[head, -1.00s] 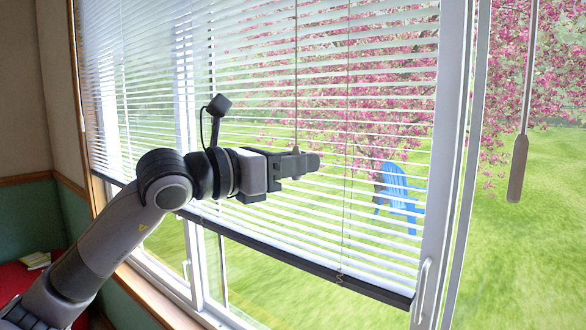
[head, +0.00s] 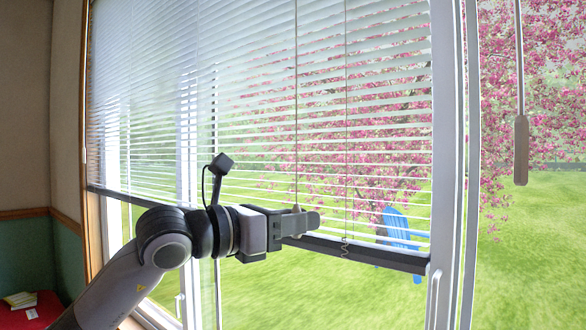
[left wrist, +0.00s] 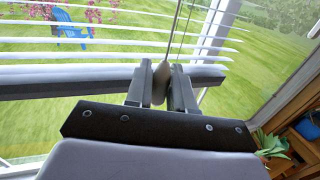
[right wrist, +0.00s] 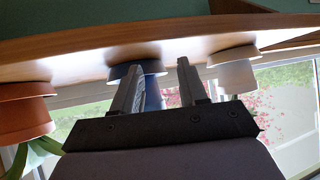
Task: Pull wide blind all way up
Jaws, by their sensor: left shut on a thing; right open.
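The wide blind (head: 270,120) hangs partly raised over the window, its slats spread above a dark bottom rail (head: 375,254). The rail also crosses the left wrist view (left wrist: 50,88). My left gripper (head: 305,222) is shut on the small beige cord pull (head: 296,209), near rail height. The cord pull shows between its fingers in the left wrist view (left wrist: 160,82), with cords running up. A second thin cord hangs just right of it in the head view. My right gripper (right wrist: 158,80) is open and empty, seen only in the right wrist view.
A grey-brown hanging handle (head: 521,150) hangs at the right. A wooden ledge (right wrist: 90,62) with orange (right wrist: 25,115), blue (right wrist: 152,95) and white (right wrist: 237,72) pots lies by my right gripper. A plant (left wrist: 270,143) and wooden shelving are right of my left gripper.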

